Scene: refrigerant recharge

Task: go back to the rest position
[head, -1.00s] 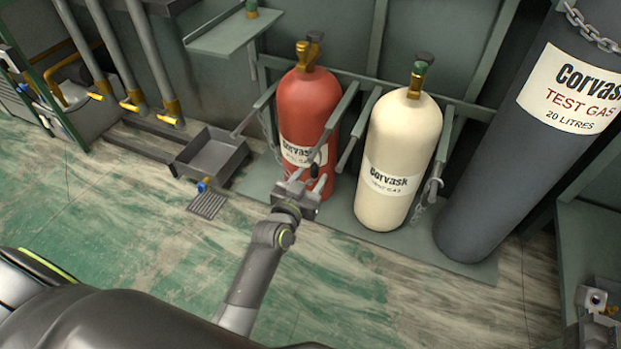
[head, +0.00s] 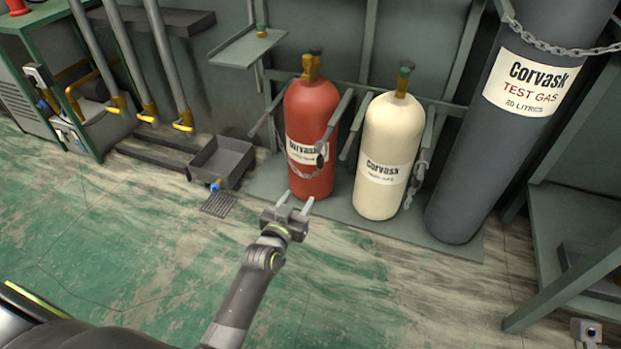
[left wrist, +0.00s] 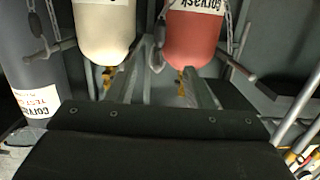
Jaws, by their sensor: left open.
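My left gripper (head: 293,203) is open and empty, in front of and below the red cylinder in the head view. In the left wrist view the red cylinder (left wrist: 192,42) and cream cylinder (left wrist: 103,35) appear upside down. My right gripper does not show.
A tall dark test gas cylinder (head: 470,160) stands chained at right, beside a grey-green bench frame (head: 575,215). A grey tray (head: 222,160) and floor grate (head: 219,204) lie left of the rack. A small shelf (head: 247,49) hangs above. The green floor at left is open.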

